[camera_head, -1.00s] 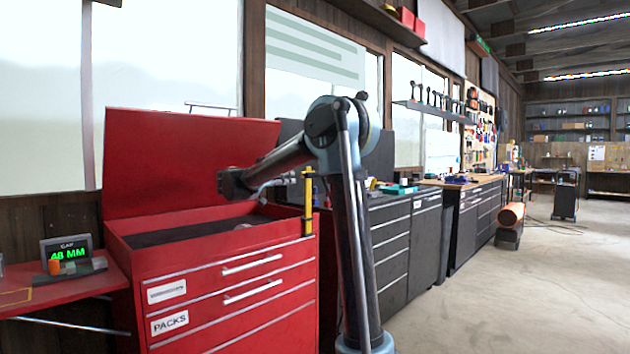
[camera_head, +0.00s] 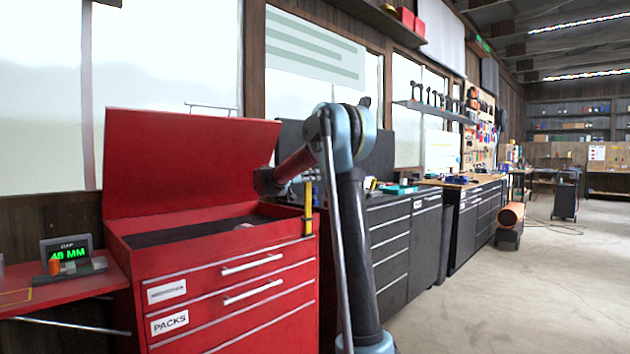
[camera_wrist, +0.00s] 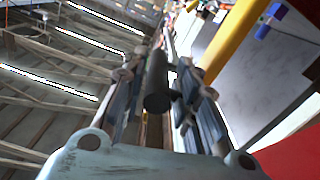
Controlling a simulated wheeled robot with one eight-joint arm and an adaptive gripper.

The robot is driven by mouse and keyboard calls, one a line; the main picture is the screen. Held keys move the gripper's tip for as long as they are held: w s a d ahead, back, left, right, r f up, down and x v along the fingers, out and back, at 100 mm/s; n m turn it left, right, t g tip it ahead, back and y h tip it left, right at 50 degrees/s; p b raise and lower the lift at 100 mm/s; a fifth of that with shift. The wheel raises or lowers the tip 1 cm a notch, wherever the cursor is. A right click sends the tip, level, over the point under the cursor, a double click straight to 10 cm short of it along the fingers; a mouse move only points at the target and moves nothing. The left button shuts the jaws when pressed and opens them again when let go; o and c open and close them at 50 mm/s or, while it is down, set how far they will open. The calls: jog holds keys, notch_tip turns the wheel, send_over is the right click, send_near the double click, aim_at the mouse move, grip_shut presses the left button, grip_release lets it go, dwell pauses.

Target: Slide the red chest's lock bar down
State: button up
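The red chest (camera_head: 235,285) stands at the left in the head view with its lid up. Its yellow lock bar (camera_head: 308,208) is upright at the front right corner, its upper part crowded by my arm. In the wrist view a yellow bar (camera_wrist: 228,38) runs diagonally at upper right. A dark cylindrical handle (camera_wrist: 157,82) with a short side stub lies between the fingers of my gripper (camera_wrist: 162,100). The fingers are apart, with visible gaps beside the handle; contact is not clear. In the head view my fingertips are hidden behind my arm.
A red side shelf (camera_head: 75,285) at the left carries a gap display (camera_head: 68,252) with green digits. Dark drawer cabinets (camera_head: 395,250) stand right of the chest along the wall. The floor (camera_head: 490,310) at the right is open.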

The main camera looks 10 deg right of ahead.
jog(key=shift+x, duration=1.5)
grip_shut()
notch_tip(320, 180, down, 23)
jog(key=shift+f, duration=0.15)
jog(key=shift+s+f, duration=0.1)
jog(key=shift+s, duration=0.05)
grip_release()
